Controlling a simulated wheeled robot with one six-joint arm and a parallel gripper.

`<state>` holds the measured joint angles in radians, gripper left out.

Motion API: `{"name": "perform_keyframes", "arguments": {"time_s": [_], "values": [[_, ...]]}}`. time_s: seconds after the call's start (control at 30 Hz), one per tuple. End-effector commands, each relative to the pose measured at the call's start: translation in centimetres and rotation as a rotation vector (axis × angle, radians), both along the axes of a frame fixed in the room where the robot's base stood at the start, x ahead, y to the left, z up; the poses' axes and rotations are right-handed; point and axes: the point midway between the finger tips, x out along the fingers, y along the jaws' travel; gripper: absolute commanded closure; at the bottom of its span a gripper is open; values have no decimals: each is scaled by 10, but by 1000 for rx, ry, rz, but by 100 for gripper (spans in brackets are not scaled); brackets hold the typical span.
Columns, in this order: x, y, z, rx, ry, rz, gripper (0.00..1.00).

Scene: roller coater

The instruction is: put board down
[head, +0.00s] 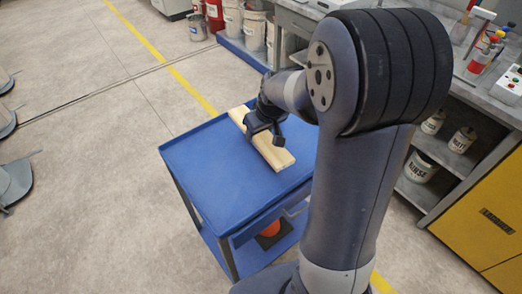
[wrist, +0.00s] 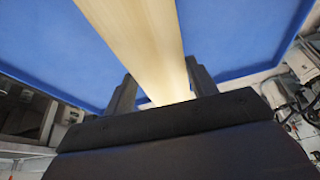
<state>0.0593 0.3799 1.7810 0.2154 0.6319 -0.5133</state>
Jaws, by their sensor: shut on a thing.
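A pale wooden board (head: 273,151) is at the top of the blue cart (head: 200,165) in the head view, near its right side. It lies lengthwise from the far edge towards the near right corner. My gripper (head: 265,132) is over the board's middle and shut on it. In the wrist view the board (wrist: 135,40) runs between the two fingers of my gripper (wrist: 160,95), with the blue cart top (wrist: 230,35) behind it. I cannot tell whether the board touches the cart top.
The left part of the cart top is bare. An orange thing (head: 270,229) is on the cart's lower shelf. A workbench (head: 460,95) with cans below and a yellow cabinet (head: 490,215) stand at the right. Pails (head: 232,18) stand at the back. Floor on the left is mostly open.

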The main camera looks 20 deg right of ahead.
Motion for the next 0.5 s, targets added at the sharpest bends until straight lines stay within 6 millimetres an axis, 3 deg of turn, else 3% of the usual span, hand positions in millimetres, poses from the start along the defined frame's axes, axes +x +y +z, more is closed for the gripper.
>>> {"name": "perform_keyframes", "arguments": {"time_s": [0.17, 0.5], "values": [[2, 2, 0, 10, -9, 81, 72], [2, 3, -52, 10, -8, 92, 72]]}}
